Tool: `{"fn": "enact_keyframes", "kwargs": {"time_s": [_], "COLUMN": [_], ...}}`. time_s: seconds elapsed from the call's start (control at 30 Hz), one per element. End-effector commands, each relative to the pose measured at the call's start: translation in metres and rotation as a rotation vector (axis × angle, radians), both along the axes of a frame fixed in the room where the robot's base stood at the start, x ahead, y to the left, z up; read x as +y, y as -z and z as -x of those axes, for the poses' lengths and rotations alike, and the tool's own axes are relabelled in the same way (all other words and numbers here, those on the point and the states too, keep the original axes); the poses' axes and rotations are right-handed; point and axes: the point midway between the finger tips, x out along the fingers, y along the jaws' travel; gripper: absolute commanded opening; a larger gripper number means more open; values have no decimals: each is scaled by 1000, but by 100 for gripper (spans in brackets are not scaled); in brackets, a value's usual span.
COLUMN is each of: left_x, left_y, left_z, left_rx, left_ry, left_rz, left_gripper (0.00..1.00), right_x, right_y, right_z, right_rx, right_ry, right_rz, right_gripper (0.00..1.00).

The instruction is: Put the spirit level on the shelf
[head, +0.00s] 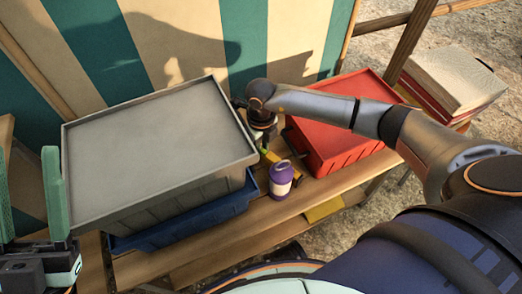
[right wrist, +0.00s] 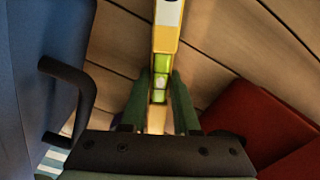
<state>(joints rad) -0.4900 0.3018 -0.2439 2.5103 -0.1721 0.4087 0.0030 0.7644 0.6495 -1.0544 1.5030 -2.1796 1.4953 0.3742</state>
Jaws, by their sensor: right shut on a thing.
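The yellow spirit level (right wrist: 166,38) with green vials is between the fingers of my right gripper (right wrist: 160,88), which is shut on it. In the head view, my right gripper (head: 264,142) reaches down between the grey and red crates. A yellow part of the spirit level (head: 290,176) shows below it, beside the purple jar; the rest is hidden by the arm and gripper. Wooden planks (right wrist: 228,62) lie beneath it in the wrist view; I cannot tell whether it touches them. My left gripper (head: 28,185) is open and empty at the left edge.
A grey crate (head: 160,150) sits on a blue crate (head: 190,222) on the wooden shelf (head: 318,188). A red crate (head: 340,150) stands right of the narrow gap. The purple-lidded jar (head: 281,182) stands at the gap's front. Books (head: 455,80) lie at the far right.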

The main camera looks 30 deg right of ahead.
Motion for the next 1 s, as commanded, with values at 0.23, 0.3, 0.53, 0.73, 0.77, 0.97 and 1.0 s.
{"fn": "enact_keyframes", "kwargs": {"time_s": [0.23, 0.3, 0.53, 0.73, 0.77, 0.97, 1.0], "left_x": [-1, -2, -2, -2, -2, -2, -2], "left_y": [1, 2, 2, 2, 2, -3, -4], "left_z": [0, 1, 1, 1, 1, 1, 1], "left_rx": [1, 0, -2, -3, -3, -5, -6], "left_ry": [7, 9, 10, 9, 9, 8, 6], "left_rz": [-9, -10, -9, -9, -9, -9, -9], "left_gripper": [50, 50, 50, 50, 50, 50, 50], "right_x": [0, 0, 0, 0, 0, 0, 0], "right_y": [0, 2, 3, 3, 3, -3, -8], "right_z": [-1, -1, -1, -1, -1, -1, -1], "right_rx": [-3, -3, -2, -2, -2, -3, -4], "right_ry": [0, 0, 0, 0, 0, 0, 1], "right_rz": [-1, -1, -1, -1, -1, -1, 0], "right_gripper": [0, 0, 48, 59, 59, 59, 59]}}
